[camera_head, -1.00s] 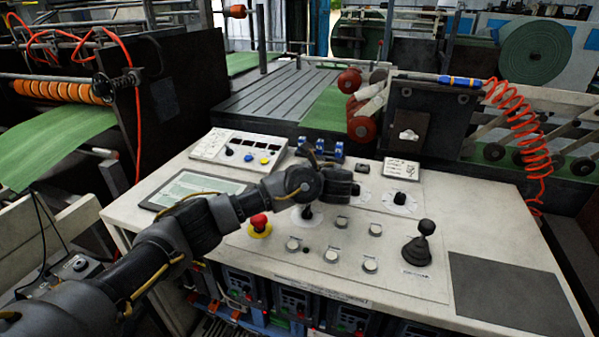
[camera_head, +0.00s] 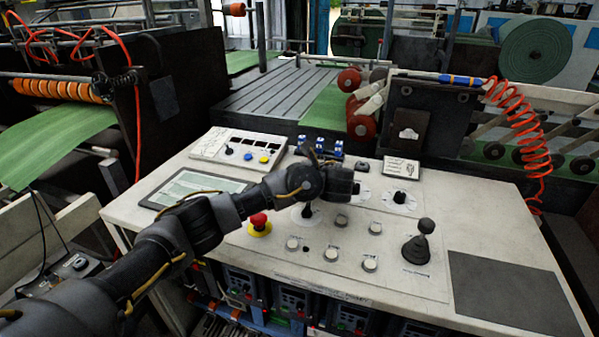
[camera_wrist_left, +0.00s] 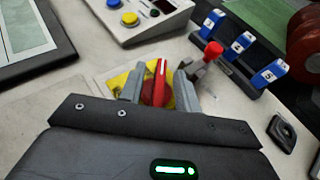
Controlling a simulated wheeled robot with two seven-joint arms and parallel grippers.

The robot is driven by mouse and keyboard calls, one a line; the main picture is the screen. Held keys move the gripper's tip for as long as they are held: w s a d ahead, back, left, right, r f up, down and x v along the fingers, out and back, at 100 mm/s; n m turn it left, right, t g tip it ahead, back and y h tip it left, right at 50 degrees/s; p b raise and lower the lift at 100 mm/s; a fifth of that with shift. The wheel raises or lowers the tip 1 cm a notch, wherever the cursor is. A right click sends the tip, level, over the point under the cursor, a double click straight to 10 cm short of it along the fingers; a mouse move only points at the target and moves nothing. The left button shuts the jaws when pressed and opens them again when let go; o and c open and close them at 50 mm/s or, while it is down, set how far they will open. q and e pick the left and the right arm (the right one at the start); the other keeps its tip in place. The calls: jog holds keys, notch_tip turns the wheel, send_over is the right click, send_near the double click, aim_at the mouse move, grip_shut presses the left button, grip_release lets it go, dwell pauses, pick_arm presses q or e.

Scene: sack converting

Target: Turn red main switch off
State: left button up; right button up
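The red main switch (camera_wrist_left: 157,88) is a red rotary handle on a yellow plate (camera_wrist_left: 117,82) in the left wrist view. Its handle points nearly straight up in that picture. My left gripper (camera_wrist_left: 160,82) has one finger on each side of the switch, and gaps show beside the raised handle. In the head view my left gripper (camera_head: 340,185) is low over the middle of the control panel. It hides the main switch there. My right gripper is not in view.
Near the switch are a red-knobbed lever (camera_wrist_left: 212,50), blue rockers (camera_wrist_left: 238,44) and a button box (camera_wrist_left: 133,16). The desk also holds a red emergency button (camera_head: 259,222), a black joystick (camera_head: 419,240) and a tablet (camera_head: 198,187).

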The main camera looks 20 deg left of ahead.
pick_arm(q)
jog(key=v, duration=0.5)
jog(key=shift+s+d, duration=0.2)
jog(key=shift+d, duration=0.1)
jog(key=r+p, duration=0.1)
jog(key=p, duration=0.1)
jog(key=s+d+r+p, duration=0.1)
jog(key=p, duration=0.1)
jog(key=shift+s+d+r, duration=0.1)
jog(key=shift+s+d, duration=0.05)
jog(key=shift+s, duration=0.05)
jog(key=p+v, duration=0.1)
jog(key=p, duration=0.2)
jog(key=shift+s+d+p, duration=0.25)
jog(key=shift+s+p, duration=0.05)
jog(key=shift+s, duration=0.05)
jog(key=shift+s+d+p, duration=0.2)
jog(key=shift+d+p, duration=0.05)
jog(key=shift+p, duration=0.3)
jog(key=shift+s, duration=0.15)
